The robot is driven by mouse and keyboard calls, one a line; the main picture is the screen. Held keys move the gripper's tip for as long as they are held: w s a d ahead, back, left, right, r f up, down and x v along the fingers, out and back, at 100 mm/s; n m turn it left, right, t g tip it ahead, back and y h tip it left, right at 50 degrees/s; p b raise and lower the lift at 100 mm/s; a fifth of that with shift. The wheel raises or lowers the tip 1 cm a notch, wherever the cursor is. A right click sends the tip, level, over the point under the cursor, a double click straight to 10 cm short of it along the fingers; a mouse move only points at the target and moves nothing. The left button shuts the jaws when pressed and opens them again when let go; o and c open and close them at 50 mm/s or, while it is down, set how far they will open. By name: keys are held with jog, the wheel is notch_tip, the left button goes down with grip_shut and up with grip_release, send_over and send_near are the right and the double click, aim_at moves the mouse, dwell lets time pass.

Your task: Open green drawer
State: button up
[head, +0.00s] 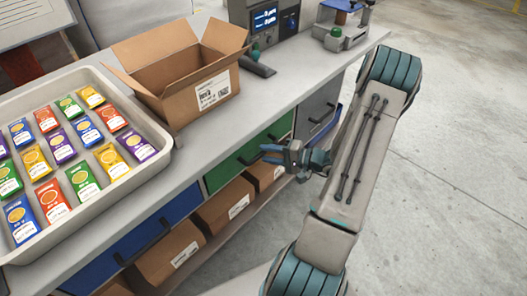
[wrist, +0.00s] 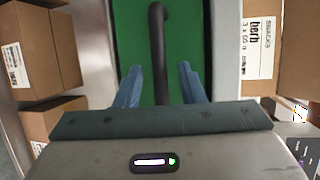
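The green drawer (head: 226,170) is in the bench front, between a blue drawer and a grey drawer, and it looks shut. In the wrist view the green front (wrist: 190,40) fills the upper middle. Its black bar handle (wrist: 157,50) runs down the picture and in between my fingers. My gripper (head: 270,154) is in front of the green drawer at handle height. In the wrist view my gripper (wrist: 160,75) is open, one blue finger on each side of the handle, with gaps visible. In the head view my fingers partly hide the handle.
The blue drawer (head: 130,238) is to the left and the grey drawer (head: 318,108) to the right. Cardboard boxes (head: 226,205) stand on a shelf below. On the bench are a tray of packets (head: 165,148) and an open carton (head: 165,100). Floor at right is clear.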

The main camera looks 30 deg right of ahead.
jog(key=shift+x, duration=1.25)
grip_shut()
jog(key=shift+d, duration=0.1)
jog(key=shift+s, duration=0.1)
jog(key=shift+s+d+f, duration=0.1)
jog(key=shift+s+d, duration=0.1)
jog(key=s+d+b, duration=0.3)
jog(key=s+d, duration=0.1)
jog(key=s, duration=0.8)
jog(key=s+d+b, duration=0.4)
jog(key=s, duration=0.7)
jog(key=shift+s+d, duration=0.2)
jog(key=shift+s, duration=0.2)
